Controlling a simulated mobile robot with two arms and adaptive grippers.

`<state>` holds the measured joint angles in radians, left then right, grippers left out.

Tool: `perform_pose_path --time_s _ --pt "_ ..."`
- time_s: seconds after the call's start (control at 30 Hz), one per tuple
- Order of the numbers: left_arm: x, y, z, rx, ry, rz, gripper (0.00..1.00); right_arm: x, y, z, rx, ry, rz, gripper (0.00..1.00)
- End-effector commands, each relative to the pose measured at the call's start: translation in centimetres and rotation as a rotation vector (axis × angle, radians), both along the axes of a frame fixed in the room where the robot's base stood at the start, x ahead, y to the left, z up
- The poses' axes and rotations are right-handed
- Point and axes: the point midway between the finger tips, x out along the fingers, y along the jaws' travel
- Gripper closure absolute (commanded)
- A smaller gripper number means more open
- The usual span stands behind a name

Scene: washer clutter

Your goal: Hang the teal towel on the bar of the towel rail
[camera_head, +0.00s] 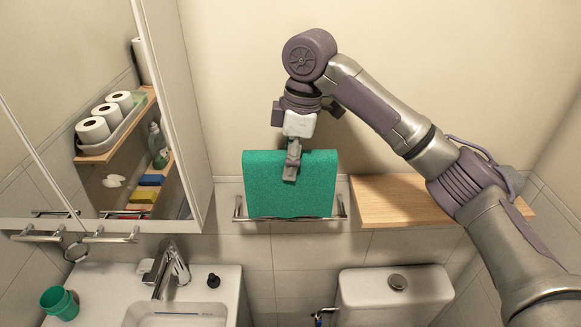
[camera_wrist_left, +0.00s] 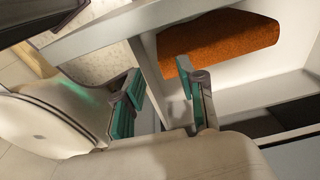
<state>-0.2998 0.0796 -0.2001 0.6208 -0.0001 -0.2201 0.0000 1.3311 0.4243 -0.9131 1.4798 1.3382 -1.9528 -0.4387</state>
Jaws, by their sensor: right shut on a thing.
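The teal towel (camera_head: 315,185) hangs folded and flat in my right gripper (camera_head: 291,172), which is shut on its upper edge near the middle. The towel rail (camera_head: 343,209) is on the back wall, and both its ends show beside the towel. The towel's lower edge overlaps the bar in the picture and hides its middle. I cannot tell whether the towel touches the bar. My left gripper (camera_wrist_left: 160,85) is out of the head view; in the left wrist view its two fingers stand apart with nothing between them.
A wooden shelf (camera_head: 395,200) is right of the rail, partly behind my right arm. A mirrored cabinet (camera_head: 165,100) stands left. Below are the sink (camera_head: 180,314) with its tap, a teal cup (camera_head: 60,302) and the toilet cistern (camera_head: 395,295). An orange cloth-like thing (camera_wrist_left: 220,42) lies near my left gripper.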

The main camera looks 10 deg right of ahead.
Motion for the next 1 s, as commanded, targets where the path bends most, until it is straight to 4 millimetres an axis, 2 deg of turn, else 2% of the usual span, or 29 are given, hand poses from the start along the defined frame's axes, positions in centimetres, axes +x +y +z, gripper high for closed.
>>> perform_pose_path --time_s 0.1,1.0 --pt "0.0 0.0 -0.1 0.000 0.000 0.000 0.60 0.8 -0.2 -0.3 -0.001 0.001 -0.001 1.00" --pt "-0.1 0.0 -1.9 0.000 0.001 0.000 0.60 0.7 -0.2 -7.6 -0.001 -0.001 0.000 1.00"
